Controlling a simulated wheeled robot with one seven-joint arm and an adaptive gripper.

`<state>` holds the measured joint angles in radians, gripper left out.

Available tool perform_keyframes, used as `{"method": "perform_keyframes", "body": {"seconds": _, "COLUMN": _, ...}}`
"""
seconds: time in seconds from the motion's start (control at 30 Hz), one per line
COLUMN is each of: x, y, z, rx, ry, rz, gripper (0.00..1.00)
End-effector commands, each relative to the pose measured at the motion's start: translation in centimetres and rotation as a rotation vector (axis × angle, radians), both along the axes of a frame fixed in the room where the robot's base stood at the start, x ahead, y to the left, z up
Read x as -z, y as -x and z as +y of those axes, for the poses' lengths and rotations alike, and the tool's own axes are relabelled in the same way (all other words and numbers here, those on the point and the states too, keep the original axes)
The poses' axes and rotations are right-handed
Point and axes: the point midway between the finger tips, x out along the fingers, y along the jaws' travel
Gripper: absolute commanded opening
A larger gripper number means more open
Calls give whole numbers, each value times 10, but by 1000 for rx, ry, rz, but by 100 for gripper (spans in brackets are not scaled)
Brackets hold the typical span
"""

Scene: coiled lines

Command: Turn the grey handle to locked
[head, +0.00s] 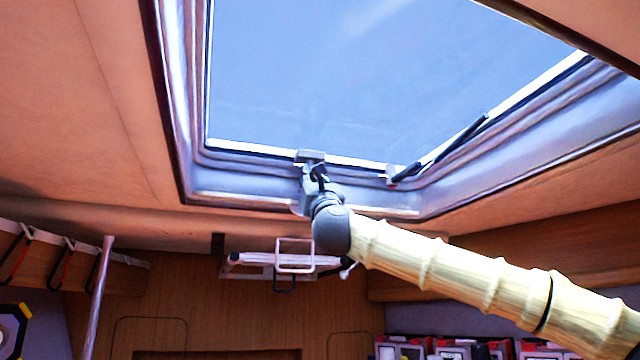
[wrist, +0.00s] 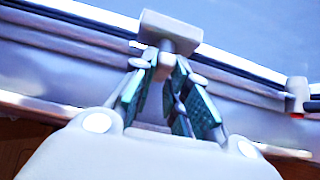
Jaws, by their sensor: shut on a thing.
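The grey handle (head: 310,156) sits at the near edge of the roof hatch (head: 350,80), against its frame. In the wrist view the handle (wrist: 171,27) shows as a wide grey block on a short stem, at the top centre. My gripper (head: 315,174) reaches up to it from below. In the wrist view the green-padded fingers of my gripper (wrist: 165,72) close in on the lower part of the handle, just under the block. The fingers hide part of what they hold. I cannot tell the lock position from these views.
A black strut (head: 440,150) runs from a pale bracket (head: 390,174) on the frame, right of the handle. Below are a wall rack (head: 290,262), a pale pole (head: 98,298) and a shelf (head: 70,240) at left. Open space lies under the hatch.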

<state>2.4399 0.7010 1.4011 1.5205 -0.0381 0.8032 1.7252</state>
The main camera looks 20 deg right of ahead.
Motion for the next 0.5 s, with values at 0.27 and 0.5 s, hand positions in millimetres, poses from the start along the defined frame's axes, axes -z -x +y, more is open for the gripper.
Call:
{"method": "perform_keyframes", "body": {"seconds": 0.27, "x": 5, "y": 1, "z": 1, "rx": 126, "ry": -3, "rz": -3, "gripper": 0}}
{"method": "perform_keyframes", "body": {"seconds": 0.5, "x": 6, "y": 1, "z": 3, "rx": 302, "ry": -3, "rz": -3, "gripper": 0}}
